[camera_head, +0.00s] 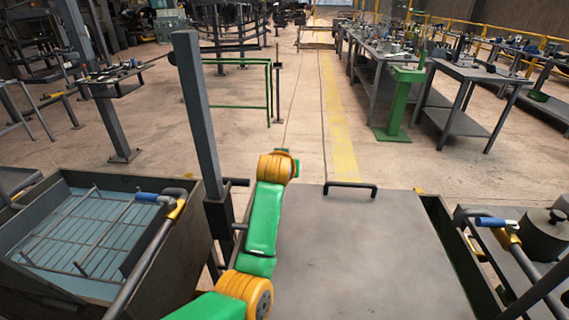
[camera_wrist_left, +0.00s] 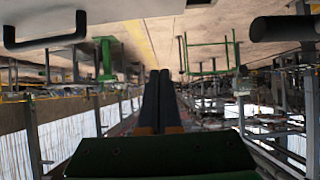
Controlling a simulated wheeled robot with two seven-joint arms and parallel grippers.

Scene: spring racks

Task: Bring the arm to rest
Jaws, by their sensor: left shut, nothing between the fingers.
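My left arm, green with orange joints, comes in from the bottom of the head view and reaches forward along the left edge of a grey flat top (camera_head: 350,250). Its gripper cannot be made out there. In the left wrist view, which is upside down, my left gripper (camera_wrist_left: 155,75) shows two dark fingers pressed together with nothing between them. They point out over the open hall and touch nothing visible. My right gripper is in neither view.
A dark bin (camera_head: 60,290) with a wire rack stands at left, beside an upright grey post (camera_head: 195,110). A black handle (camera_head: 350,187) rises at the flat top's far edge. Workbenches (camera_head: 465,75) line the right; the floor aisle (camera_head: 310,110) ahead is clear.

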